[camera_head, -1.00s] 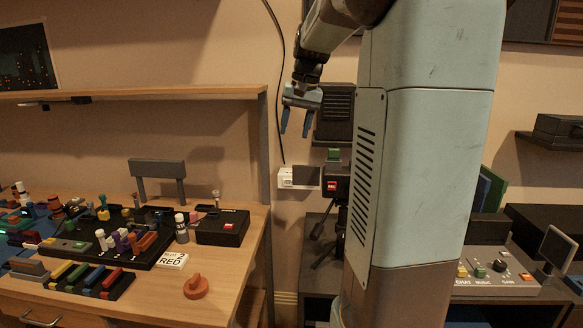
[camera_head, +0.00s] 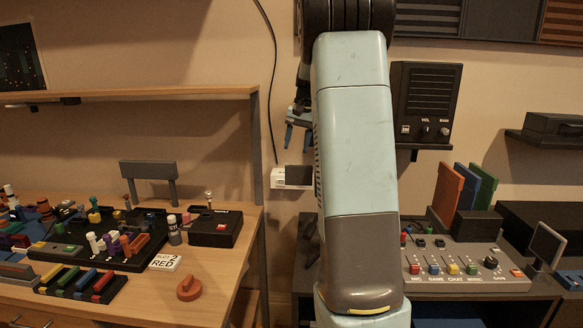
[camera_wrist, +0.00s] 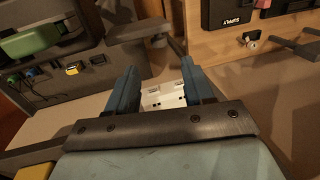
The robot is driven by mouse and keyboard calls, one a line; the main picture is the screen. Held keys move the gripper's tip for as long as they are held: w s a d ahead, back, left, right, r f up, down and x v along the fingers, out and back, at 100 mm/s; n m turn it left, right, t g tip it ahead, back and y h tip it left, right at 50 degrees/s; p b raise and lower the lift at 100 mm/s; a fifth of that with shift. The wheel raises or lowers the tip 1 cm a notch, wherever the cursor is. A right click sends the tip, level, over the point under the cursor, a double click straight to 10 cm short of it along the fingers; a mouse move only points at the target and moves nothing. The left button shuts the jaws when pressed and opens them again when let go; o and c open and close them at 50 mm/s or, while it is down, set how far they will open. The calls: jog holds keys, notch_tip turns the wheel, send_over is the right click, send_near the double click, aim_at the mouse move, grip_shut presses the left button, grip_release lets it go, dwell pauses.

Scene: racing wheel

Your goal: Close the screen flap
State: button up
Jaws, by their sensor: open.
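My gripper (camera_head: 298,137) is open and empty, pointing down above the panel, left of my arm link. In the wrist view my gripper's blue fingers (camera_wrist: 158,80) are apart with nothing held. A dark body with a green top (camera_wrist: 35,40), likely the camera, is at upper left. The flap is hard to pick out there.
A wooden desk (camera_head: 243,225) with control boxes is at left, its upright close to the panel. A black speaker (camera_head: 426,103) and a mixer console (camera_head: 470,268) are right of my arm.

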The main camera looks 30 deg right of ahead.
aim_at(292, 166)
jog(key=f, duration=0.2)
jog(key=a+f, duration=0.1)
jog(key=f, duration=0.2)
jog(key=w+f, duration=0.1)
jog(key=f, duration=0.2)
jog(key=shift+a+f, duration=0.1)
jog(key=shift+a, duration=0.1)
grip_shut()
dwell(0.4)
